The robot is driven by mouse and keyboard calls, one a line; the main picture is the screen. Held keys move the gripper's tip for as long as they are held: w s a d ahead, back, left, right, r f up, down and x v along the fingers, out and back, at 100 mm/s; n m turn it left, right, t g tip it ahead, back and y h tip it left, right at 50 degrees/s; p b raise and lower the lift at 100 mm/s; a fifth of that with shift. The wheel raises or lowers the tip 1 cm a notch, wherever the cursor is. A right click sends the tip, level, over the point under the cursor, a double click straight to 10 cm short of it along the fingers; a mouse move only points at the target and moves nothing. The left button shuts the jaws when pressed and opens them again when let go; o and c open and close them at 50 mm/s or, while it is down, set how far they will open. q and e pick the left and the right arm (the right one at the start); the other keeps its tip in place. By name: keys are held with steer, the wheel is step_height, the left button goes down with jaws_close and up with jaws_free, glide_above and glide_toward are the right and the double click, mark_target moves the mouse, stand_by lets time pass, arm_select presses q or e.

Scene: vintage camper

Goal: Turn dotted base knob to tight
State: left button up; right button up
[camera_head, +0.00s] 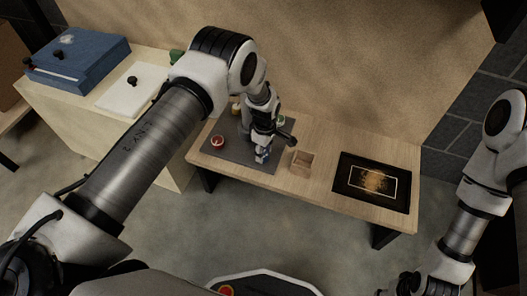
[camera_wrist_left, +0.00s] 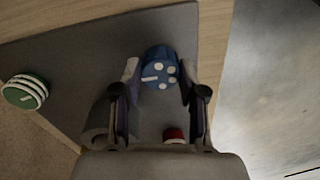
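A blue knob (camera_wrist_left: 160,70) with white dots and a white line on its top sits over the grey mat (camera_wrist_left: 75,65). My left gripper (camera_wrist_left: 160,85) reaches down with one finger on each side of it. The fingertips are very close to the knob's sides; I cannot tell if they press on it. In the head view the blue knob (camera_head: 263,158) shows just below my left gripper (camera_head: 262,150), partly hidden by it. My right gripper (camera_head: 405,284) is at the bottom right, dark and partly cut off, away from the table.
A green-and-white striped knob (camera_wrist_left: 25,93) lies left in the wrist view, and a red one (camera_wrist_left: 173,135) shows near the gripper's base. A wooden box (camera_head: 302,161) and a black framed panel (camera_head: 347,183) are right of the mat. A blue case (camera_head: 80,62) stands on the left cabinet.

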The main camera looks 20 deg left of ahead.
arm_select(q)
steer(key=shift+c, duration=1.3)
